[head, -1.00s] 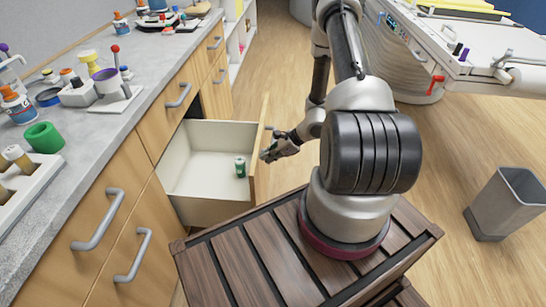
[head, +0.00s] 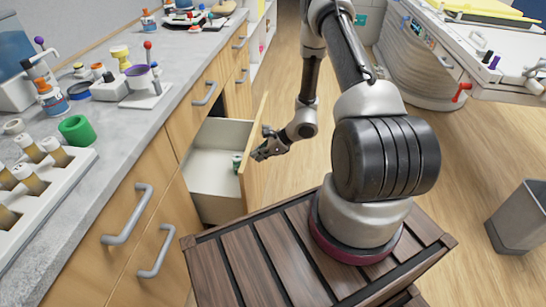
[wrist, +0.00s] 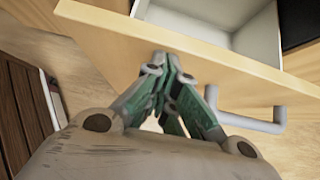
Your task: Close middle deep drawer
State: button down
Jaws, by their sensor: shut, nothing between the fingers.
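The middle deep drawer (head: 217,174) stands partly open from the wooden cabinet in the head view. My gripper (head: 257,155) is at the outer face of the drawer front (head: 253,145). In the wrist view my gripper (wrist: 168,65) is shut and empty, its fingertips against or very close to the wooden drawer front (wrist: 215,65). The grey drawer handle (wrist: 250,121) is right of the fingers and not gripped. Exact contact is hard to tell.
The grey counter (head: 120,130) carries bottles, a green ring (head: 77,131) and a vial rack (head: 50,195). Closed drawers with grey handles (head: 155,252) flank the open one. A grey bin (head: 520,217) stands at the right. The wood floor beyond my arm is clear.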

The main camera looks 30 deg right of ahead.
jog(key=w+a, duration=0.7)
jog(key=a, duration=0.3)
jog(key=w+a, duration=0.6)
jog(key=a, duration=0.4)
jog(key=shift+w, duration=0.35)
jog(key=shift+a+r, duration=0.1)
jog(key=shift+a, duration=0.1)
